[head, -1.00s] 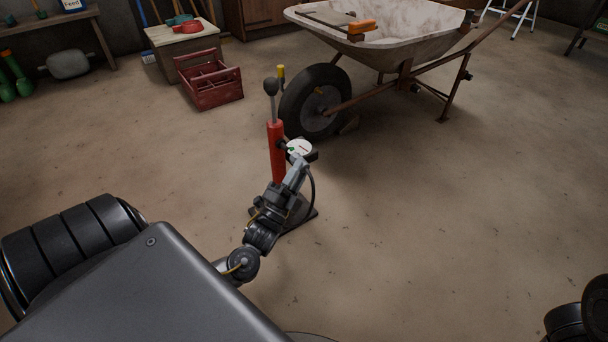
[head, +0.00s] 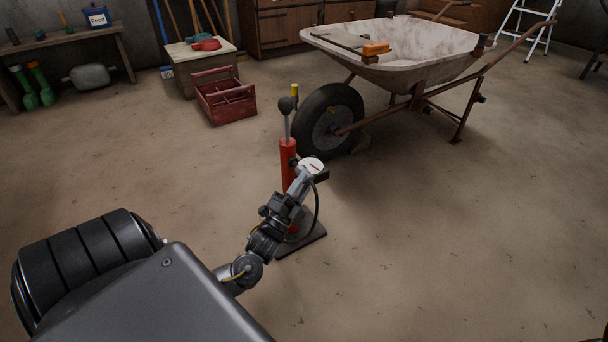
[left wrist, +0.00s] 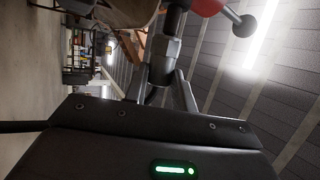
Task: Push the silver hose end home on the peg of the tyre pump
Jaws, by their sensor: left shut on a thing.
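My left gripper (head: 301,182) is at the pump's near side, just below the gauge. In the left wrist view its fingers (left wrist: 165,88) are shut on the silver hose end (left wrist: 170,50). A dark part (left wrist: 176,18) sits in line with the hose end's far tip; I cannot tell how deep it is seated on the peg. The black hose (head: 317,203) curves down toward the base. My right gripper is out of view.
A wheelbarrow (head: 400,70) stands just behind the pump, its wheel (head: 328,120) close to the pump's upper part. A red wooden crate (head: 226,98) sits further back left. The floor to the right is clear.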

